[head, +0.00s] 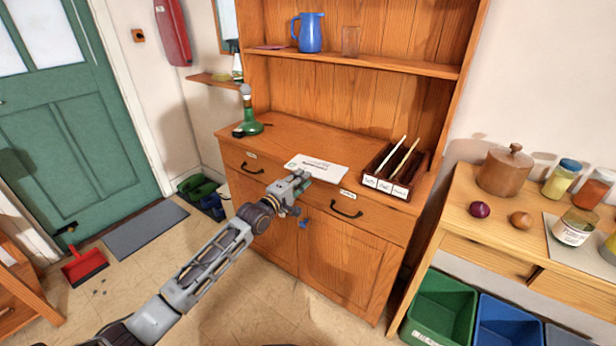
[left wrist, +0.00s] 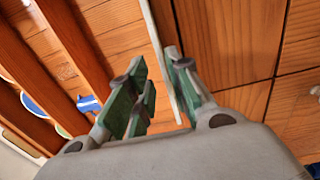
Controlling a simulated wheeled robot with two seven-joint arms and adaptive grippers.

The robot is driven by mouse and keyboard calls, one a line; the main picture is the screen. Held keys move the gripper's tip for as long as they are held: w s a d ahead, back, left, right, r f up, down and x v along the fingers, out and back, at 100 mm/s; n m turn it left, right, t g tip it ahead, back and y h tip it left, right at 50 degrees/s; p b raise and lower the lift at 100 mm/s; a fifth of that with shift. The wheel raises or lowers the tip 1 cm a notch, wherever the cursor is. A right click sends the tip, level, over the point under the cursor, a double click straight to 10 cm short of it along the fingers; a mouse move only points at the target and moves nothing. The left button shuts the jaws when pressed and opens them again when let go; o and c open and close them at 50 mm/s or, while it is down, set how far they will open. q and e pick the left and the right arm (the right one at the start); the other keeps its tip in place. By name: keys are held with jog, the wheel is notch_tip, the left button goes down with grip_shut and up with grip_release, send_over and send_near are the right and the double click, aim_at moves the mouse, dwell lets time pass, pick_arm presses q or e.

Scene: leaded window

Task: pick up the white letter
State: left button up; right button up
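The white letter (head: 320,166) lies flat on the wooden dresser top (head: 275,135) near its front edge, with printing on its face. My left gripper (head: 303,178) is at the letter's front edge, just in front of the dresser. In the left wrist view the letter (left wrist: 157,38) shows edge-on as a thin pale strip between my green-padded fingers (left wrist: 158,65). It runs close along the right finger, and a gap shows between it and the left finger. The gripper looks open around the letter's edge. My right gripper is not in view.
A divided wooden letter rack (head: 393,172) with labelled slots stands right of the letter. A green lamp-like object (head: 249,122) stands at the left of the dresser top. Drawers with dark handles (head: 346,209) are below. A blue jug (head: 309,33) is on the shelf above.

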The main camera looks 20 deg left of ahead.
aim_at(316, 168)
pick_arm(q)
jog(key=shift+x, duration=1.65)
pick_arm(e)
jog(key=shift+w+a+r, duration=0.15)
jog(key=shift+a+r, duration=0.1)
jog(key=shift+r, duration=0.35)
pick_arm(q)
jog(key=shift+c, duration=0.3)
grip_shut()
jog(key=shift+r, duration=0.15)
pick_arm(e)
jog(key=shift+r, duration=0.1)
